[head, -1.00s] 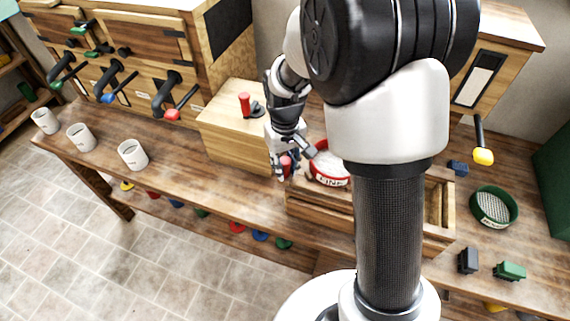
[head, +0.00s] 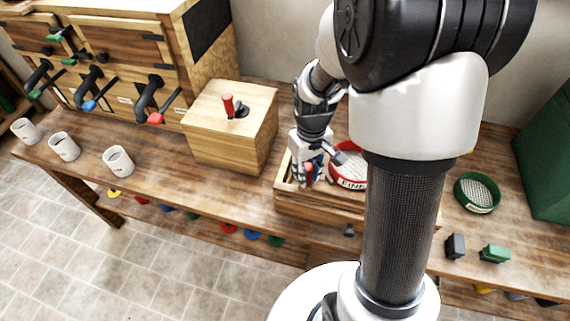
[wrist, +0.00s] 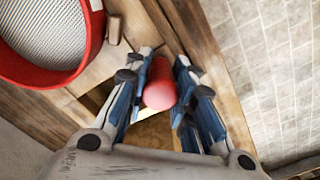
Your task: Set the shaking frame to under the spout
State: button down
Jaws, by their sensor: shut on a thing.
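The shaking frame sits on a wooden rail base (head: 300,207) on the bench, carrying a red-rimmed sieve (head: 349,181) lettered "FINE". My gripper (head: 308,174) is shut on the frame's red knob, at its near left side. In the wrist view the red knob (wrist: 159,90) stands between the two fingers, with the red sieve (wrist: 50,45) at upper left. My arm hides the right part of the frame and base. No spout shows over the frame; that area is behind my arm.
A wooden box (head: 235,130) with a red-handled lever (head: 229,106) stands left of the base. Black spouts with coloured levers (head: 150,95) and white cups (head: 118,161) are farther left.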

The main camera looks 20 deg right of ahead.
jog(key=s+d, duration=0.2)
jog(key=d, duration=0.1)
jog(key=s+d, duration=0.2)
jog(key=shift+d, duration=0.25)
jog(key=c, duration=1.5)
grip_release()
jog(key=shift+s+d, duration=0.1)
jog(key=shift+d, duration=0.1)
jog(key=shift+o, duration=0.4)
jog(key=shift+a, duration=0.1)
jog(key=shift+r, duration=0.25)
notch_tip(320, 180, up, 12)
jog(key=shift+f, duration=0.25)
